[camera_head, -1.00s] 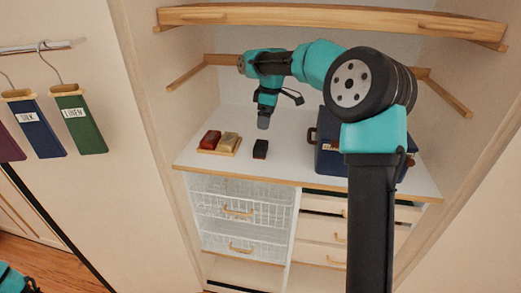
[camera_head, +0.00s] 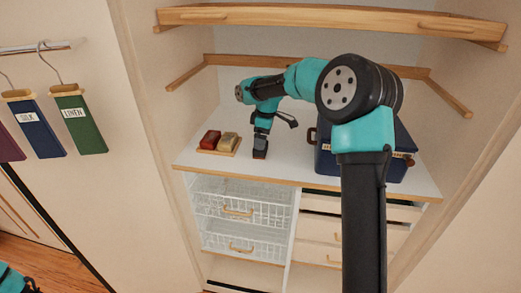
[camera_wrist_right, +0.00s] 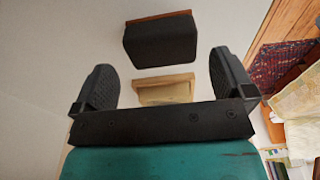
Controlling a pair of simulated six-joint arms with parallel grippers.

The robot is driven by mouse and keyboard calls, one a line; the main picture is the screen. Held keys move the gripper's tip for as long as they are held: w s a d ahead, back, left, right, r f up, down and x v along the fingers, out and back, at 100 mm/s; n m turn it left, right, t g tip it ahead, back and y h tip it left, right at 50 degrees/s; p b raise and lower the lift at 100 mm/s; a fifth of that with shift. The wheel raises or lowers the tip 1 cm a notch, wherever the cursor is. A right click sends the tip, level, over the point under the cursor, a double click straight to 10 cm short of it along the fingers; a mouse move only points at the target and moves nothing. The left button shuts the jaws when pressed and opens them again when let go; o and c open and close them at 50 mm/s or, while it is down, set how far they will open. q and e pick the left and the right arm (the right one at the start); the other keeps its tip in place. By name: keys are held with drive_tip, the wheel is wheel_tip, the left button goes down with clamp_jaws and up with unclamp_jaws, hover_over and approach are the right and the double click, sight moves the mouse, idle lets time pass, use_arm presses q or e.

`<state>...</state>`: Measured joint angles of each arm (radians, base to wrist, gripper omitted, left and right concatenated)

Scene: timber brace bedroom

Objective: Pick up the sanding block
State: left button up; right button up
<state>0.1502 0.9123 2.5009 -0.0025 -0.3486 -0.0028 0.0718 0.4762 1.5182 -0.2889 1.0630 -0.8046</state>
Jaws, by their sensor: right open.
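The sanding block (camera_head: 260,154), a small black block with a reddish face, sits on the white closet shelf (camera_head: 310,172). In the right wrist view the block (camera_wrist_right: 160,40) lies ahead of and between the two fingers. My right gripper (camera_head: 261,142) points down directly over the block and hides part of it in the head view. In the right wrist view this gripper (camera_wrist_right: 163,66) is open, with a gap on each side of the block and nothing held.
A wooden tray (camera_head: 226,153) with a red block (camera_head: 210,139) and a tan block (camera_head: 229,141) lies left of the sanding block. A blue case (camera_head: 325,160) stands to the right, partly behind my arm. Wire drawers (camera_head: 240,210) are below; a wooden shelf (camera_head: 340,20) is above.

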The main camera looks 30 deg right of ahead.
drive_tip(key=f, duration=0.4)
drive_tip(key=shift+w+a+f, duration=0.1)
drive_tip(key=shift+w+a, duration=0.1)
drive_tip(key=shift+a, duration=0.1)
drive_tip(key=c, duration=0.8)
drive_tip(key=shift+r, duration=0.2)
drive_tip(key=shift+c, duration=0.2)
drive_tip(key=shift+r, duration=1.45)
drive_tip(key=shift+s+a+r, duration=0.1)
drive_tip(key=shift+s+r, duration=0.1)
drive_tip(key=s+a+r, duration=0.1)
drive_tip(key=s+a, duration=0.7)
drive_tip(key=s, duration=0.5)
drive_tip(key=shift+s+r, duration=0.15)
